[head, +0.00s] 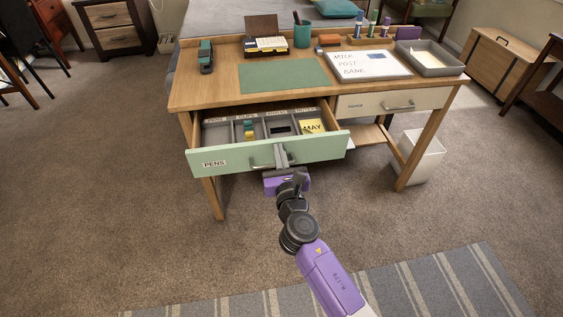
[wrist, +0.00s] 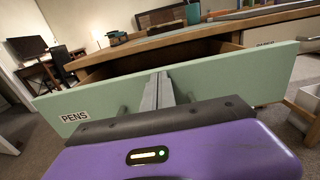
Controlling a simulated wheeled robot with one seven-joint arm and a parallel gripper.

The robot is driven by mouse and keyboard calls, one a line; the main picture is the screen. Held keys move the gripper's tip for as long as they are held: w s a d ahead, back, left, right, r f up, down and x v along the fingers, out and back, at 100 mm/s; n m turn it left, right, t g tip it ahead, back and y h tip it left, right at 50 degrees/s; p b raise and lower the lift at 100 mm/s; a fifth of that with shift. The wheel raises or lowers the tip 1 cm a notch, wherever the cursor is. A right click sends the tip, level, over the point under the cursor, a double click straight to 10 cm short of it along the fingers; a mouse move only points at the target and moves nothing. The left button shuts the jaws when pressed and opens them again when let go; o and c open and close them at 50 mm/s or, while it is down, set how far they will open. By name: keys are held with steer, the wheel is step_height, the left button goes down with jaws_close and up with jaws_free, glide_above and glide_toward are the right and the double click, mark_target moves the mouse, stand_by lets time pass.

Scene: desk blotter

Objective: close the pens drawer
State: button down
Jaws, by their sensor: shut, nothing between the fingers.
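The pens drawer (head: 230,158) has a pale green front labelled PENS and is pulled well out of the desk on the left side. Its compartments show from above. The green front also fills the middle of the wrist view (wrist: 240,75). A bar handle (head: 258,162) is on the front, partly hidden by my fingers. My gripper (head: 281,152) is at the middle of the drawer front, by the handle. In the wrist view its fingers (wrist: 158,90) are together and point at the front, with nothing between them. I cannot tell whether they touch it.
The wooden desk (head: 215,90) holds a green blotter (head: 283,75), a whiteboard (head: 362,65), a grey tray (head: 430,58) and a stapler (head: 206,56). A second, cream drawer (head: 385,103) is shut at right. A white bin (head: 420,155) stands below.

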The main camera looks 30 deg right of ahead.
steer(key=b+x, duration=0.3)
steer(key=x, duration=0.6)
steer(key=b+x, duration=0.3)
steer(key=x, duration=0.5)
steer(key=shift+w+d+f, duration=0.1)
steer(key=shift+w+f, duration=0.1)
steer(key=shift+w, duration=0.15)
steer(key=shift+w+d, duration=0.25)
steer(key=shift+w, duration=0.4)
steer(key=shift+w+r+b, duration=0.15)
steer(key=shift+r+b, duration=0.2)
steer(key=shift+r, duration=0.05)
